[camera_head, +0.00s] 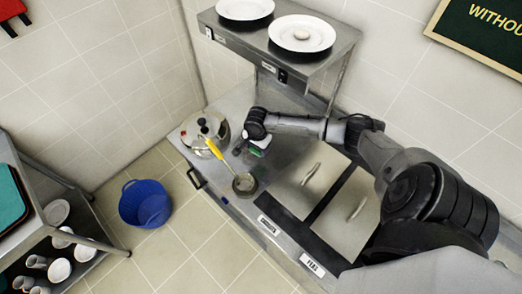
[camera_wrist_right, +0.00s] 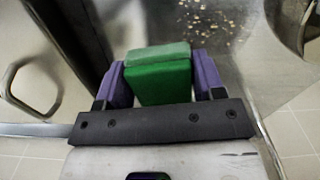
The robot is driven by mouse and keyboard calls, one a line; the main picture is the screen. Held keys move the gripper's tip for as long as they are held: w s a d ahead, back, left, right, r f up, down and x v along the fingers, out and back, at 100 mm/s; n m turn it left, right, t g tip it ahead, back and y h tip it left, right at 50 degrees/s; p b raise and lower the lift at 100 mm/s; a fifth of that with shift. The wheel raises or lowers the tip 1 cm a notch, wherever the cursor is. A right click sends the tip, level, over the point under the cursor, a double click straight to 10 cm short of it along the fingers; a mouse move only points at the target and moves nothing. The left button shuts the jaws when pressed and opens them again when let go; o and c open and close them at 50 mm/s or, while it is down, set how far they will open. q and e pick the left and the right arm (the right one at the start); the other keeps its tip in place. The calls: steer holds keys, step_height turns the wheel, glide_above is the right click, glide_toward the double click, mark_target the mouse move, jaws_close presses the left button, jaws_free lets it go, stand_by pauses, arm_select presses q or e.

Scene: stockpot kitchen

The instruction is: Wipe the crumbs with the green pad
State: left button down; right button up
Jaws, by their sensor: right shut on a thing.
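My right gripper (camera_wrist_right: 160,76) is shut on the green pad (camera_wrist_right: 162,82), which sits between its two purple fingers in the right wrist view. Crumbs (camera_wrist_right: 215,18) lie scattered on the steel counter beyond the pad, up and to the right of it in that view. In the head view the right gripper (camera_head: 254,143) is low over the counter, right of the pot, and a bit of green pad (camera_head: 258,152) shows under it. Crumbs are too small to make out there. My left gripper is in neither view.
A lidded steel pot (camera_head: 196,136) stands left of the gripper. A yellow-handled tool (camera_head: 213,149) leans toward a small round container (camera_head: 245,185) near the counter's front edge. A shelf (camera_head: 325,62) with plates overhangs behind. A blue bucket (camera_head: 145,205) stands on the floor.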

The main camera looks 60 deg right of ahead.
mark_target(261, 160)
steer(key=shift+s+d+f+m+b, duration=0.15)
steer(key=shift+d+f+m, duration=0.1)
steer(key=shift+d+f, duration=0.25)
steer(key=shift+s+d+f+m+b, duration=0.15)
steer(key=shift+d+f+m, duration=0.15)
steer(key=shift+d, duration=0.2)
step_height(261, 160, down, 6)
steer(key=b, duration=0.7)
steer(key=shift+r, duration=0.1)
steer(key=shift+f, duration=0.4)
steer(key=shift+f+b, duration=0.3)
steer(key=shift+f, duration=0.35)
steer(key=shift+w, duration=0.1)
steer(key=shift+w+d+r, duration=0.1)
steer(key=shift+w+d, duration=0.1)
steer(key=shift+w, duration=0.65)
steer(key=shift+w+d, duration=0.2)
steer(key=shift+w, duration=0.65)
